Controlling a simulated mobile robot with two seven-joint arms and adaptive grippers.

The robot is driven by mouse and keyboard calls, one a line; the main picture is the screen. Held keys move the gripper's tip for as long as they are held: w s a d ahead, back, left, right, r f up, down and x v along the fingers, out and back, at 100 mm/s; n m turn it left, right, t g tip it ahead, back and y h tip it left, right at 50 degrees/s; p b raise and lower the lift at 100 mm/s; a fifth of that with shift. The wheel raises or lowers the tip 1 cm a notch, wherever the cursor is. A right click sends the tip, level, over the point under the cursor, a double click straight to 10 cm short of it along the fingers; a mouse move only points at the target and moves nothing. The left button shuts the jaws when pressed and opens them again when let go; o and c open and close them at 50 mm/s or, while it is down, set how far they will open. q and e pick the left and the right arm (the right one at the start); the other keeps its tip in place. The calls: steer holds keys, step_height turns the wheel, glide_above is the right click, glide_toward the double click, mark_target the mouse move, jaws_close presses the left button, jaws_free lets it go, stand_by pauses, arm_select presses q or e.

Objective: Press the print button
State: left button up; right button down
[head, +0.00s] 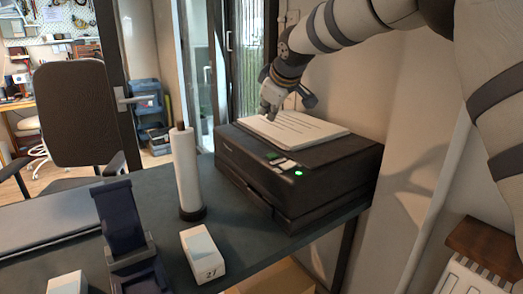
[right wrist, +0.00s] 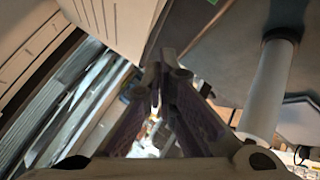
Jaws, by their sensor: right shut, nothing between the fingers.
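The black printer (head: 300,185) stands on the dark table, with a stack of printed white sheets (head: 300,130) on its top. Its front panel has a small screen (head: 272,155), pale keys (head: 285,163) and a green-lit button (head: 298,173). My right gripper (head: 268,112) is shut and empty, at the back left of the printer beside the sheets, apart from the panel. Whether it touches the sheets I cannot tell. In the right wrist view its fingers (right wrist: 166,65) are together, with printed paper (right wrist: 115,22) at upper left. My left gripper is out of view.
A white roll on a holder (head: 187,170) stands left of the printer and also shows in the right wrist view (right wrist: 265,90). A dark stand (head: 120,215) and a white box (head: 203,253) are nearer. A wall is close on the right.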

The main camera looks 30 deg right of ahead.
mark_target(270, 156)
steer(key=shift+s+f, duration=0.15)
steer(key=shift+f, duration=1.8)
steer(key=shift+s+f, duration=0.1)
steer(key=shift+f, duration=1.85)
steer(key=shift+f, duration=0.1)
steer(key=shift+f, duration=0.3)
